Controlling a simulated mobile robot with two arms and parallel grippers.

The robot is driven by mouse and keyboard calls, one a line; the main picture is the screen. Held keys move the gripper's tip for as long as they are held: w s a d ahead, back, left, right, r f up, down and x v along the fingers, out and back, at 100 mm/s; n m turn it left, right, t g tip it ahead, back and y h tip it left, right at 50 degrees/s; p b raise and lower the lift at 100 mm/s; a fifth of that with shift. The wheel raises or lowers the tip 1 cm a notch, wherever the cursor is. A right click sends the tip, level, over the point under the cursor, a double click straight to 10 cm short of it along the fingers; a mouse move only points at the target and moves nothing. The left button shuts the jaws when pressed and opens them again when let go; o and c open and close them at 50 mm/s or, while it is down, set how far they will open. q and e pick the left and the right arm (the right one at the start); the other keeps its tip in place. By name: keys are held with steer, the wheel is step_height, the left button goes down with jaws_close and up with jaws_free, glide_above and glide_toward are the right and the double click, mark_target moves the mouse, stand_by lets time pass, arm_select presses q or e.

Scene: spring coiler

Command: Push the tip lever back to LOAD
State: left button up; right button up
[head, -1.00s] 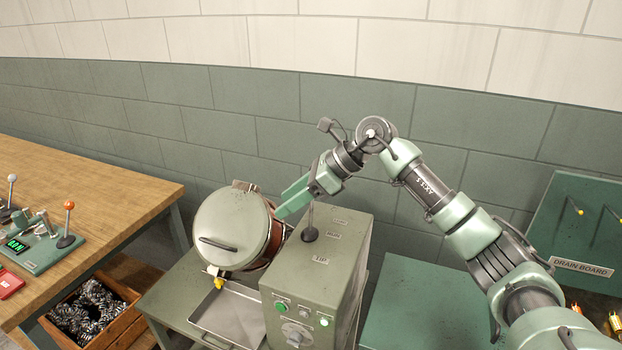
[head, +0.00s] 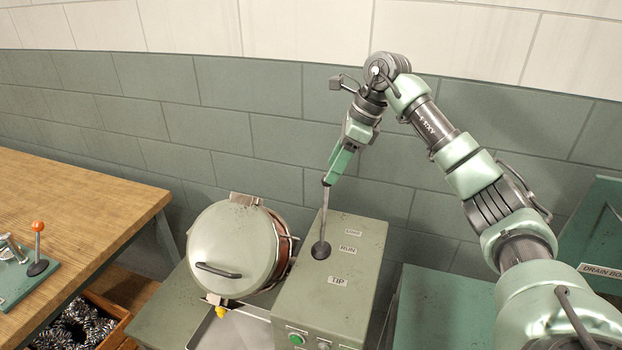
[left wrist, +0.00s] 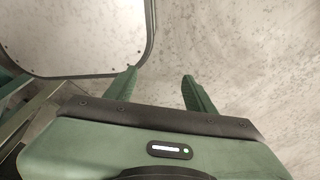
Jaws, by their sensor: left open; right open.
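The tip lever (head: 323,222) is a thin metal rod rising from a dark round base on top of the grey-green control box (head: 325,310). It stands nearly upright with a slight lean. Labels LOAD, RUN and TIP run along the box top, and the base is beside RUN. My right gripper (head: 331,172) is open, its fingers pointing down at the lever's upper end. The lever's top is partly hidden by the fingers; I cannot tell whether they touch it. My left gripper (left wrist: 158,88) shows in the left wrist view, open and empty.
A round drum with a pale lid (head: 232,250) stands left of the box, above a metal tray (head: 232,332). A wooden bench (head: 75,205) with an orange-knobbed lever (head: 38,228) is at left. A green drain board (head: 600,240) is at right. The wall is close behind.

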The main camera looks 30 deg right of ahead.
steer(key=p, duration=0.2)
glide_above(325, 210)
steer(key=w+d, duration=0.1)
step_height(325, 210, down, 4)
steer(key=shift+d+f, duration=0.1)
steer(key=shift+f, duration=0.1)
steer(key=x, duration=0.2)
steer(key=shift+w+f, duration=0.25)
steer(key=shift+f, duration=0.05)
steer(key=c, duration=0.9)
arm_select(q)
steer(key=s+r, duration=0.2)
steer(key=s, duration=0.1)
steer(key=shift+r, duration=0.2)
arm_select(e)
jaws_close()
